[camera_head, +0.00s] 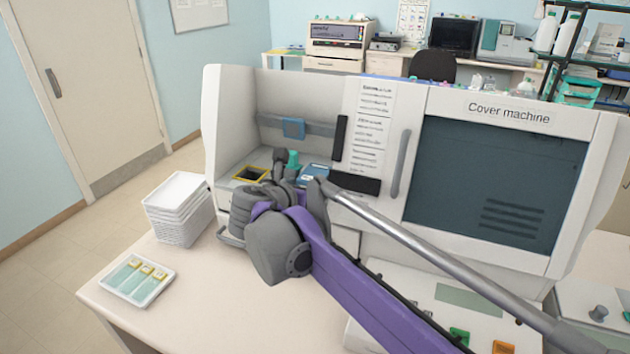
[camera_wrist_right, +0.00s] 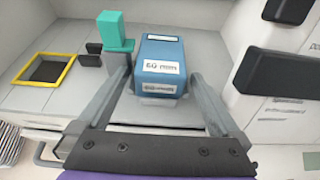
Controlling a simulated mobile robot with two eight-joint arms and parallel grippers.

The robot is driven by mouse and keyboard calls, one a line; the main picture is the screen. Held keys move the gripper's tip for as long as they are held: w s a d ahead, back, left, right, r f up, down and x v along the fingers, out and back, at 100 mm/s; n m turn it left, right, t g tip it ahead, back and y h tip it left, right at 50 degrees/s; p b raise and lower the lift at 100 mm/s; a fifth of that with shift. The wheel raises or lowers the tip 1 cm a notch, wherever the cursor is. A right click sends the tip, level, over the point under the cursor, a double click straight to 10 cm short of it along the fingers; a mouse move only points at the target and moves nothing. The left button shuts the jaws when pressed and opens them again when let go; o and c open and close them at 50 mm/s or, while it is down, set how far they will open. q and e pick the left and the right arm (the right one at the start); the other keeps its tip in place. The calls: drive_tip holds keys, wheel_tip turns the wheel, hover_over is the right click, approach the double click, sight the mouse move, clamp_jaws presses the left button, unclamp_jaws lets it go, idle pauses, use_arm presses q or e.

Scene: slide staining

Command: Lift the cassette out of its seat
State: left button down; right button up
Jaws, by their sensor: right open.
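The cassette looks to be the blue block with white labels (camera_wrist_right: 161,52), sitting in the machine's bay; part of it also shows in the head view (camera_head: 314,171). My right gripper (camera_wrist_right: 160,80) is open. Its two grey fingers reach toward the cassette, one on its left and one on its right, with visible gaps between them and its sides. In the head view, my right gripper (camera_head: 291,178) is inside the front of the bay and its wrist hides much of that area. The seat under the cassette is mostly hidden. My left gripper is not in view.
A teal block on a grey post (camera_wrist_right: 117,31) stands close to the left finger. A yellow-framed opening (camera_wrist_right: 45,69) lies further left. A dark handle (camera_wrist_right: 288,72) juts out at right.

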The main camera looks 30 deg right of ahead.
drive_tip(key=c, duration=1.5)
